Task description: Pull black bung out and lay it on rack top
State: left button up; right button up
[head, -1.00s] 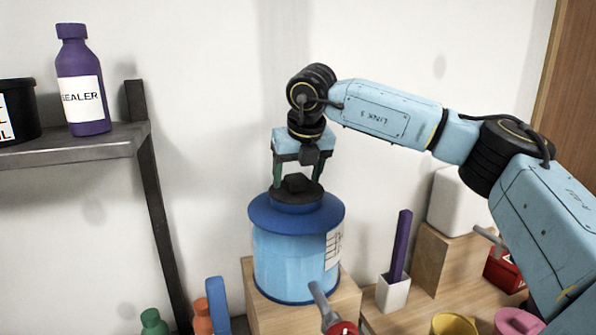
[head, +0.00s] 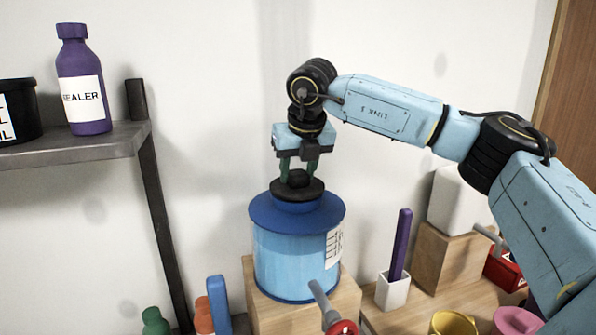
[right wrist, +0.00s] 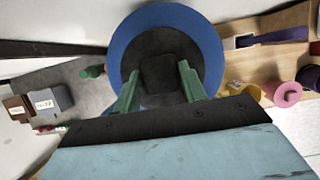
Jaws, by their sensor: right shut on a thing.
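The black bung (head: 298,189) sits in the neck of a blue canister (head: 296,262), its wide flange resting at the top of the neck. My right gripper (head: 299,176) is above the canister, pointing down, with its green fingers shut on the bung's knob. In the right wrist view the bung (right wrist: 160,73) shows between the fingers of the right gripper (right wrist: 158,80). The rack top (head: 75,150) is a grey shelf at the left. My left gripper is not in view.
A purple sealer bottle (head: 82,82) and a black tub (head: 17,112) stand on the rack top; its right end is narrow. The canister stands on a wooden block (head: 345,303). A white holder (head: 392,291) with a purple stick is to the right.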

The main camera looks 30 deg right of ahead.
aim_at(298, 173)
jog(key=shift+r+p, duration=0.75)
jog(key=shift+r, duration=0.65)
jog(key=shift+r+p, duration=1.35)
jog(key=shift+r, duration=0.7)
jog(key=shift+f, duration=0.1)
